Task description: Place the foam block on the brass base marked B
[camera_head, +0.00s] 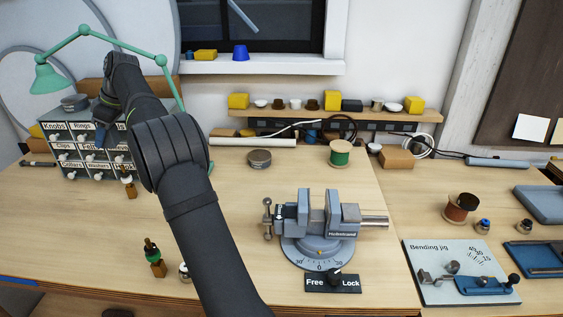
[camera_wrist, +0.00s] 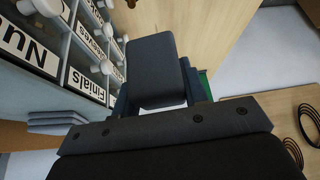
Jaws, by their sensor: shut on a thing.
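A dark grey block with rounded edges, which looks like the foam block (camera_wrist: 153,65), is between the fingers of my gripper (camera_wrist: 155,88) in the wrist view. My gripper is shut on it. In the head view my gripper (camera_head: 101,130) is at the front of the labelled drawer cabinet, partly hidden by my arm; the block cannot be made out clearly there. Two small pieces with brass-coloured square bases stand on the bench, one with a black top (camera_head: 130,190) and one with a green top (camera_head: 158,268). No letter B is readable on either.
The drawer cabinet (camera_head: 68,160) with white knobs is close beside my gripper, also in the wrist view (camera_wrist: 75,50). A green lamp (camera_head: 47,78) arches above. A grey vise (camera_head: 320,230) stands mid-bench, with a bending jig (camera_head: 440,290) to its right. Bench left of my forearm is largely clear.

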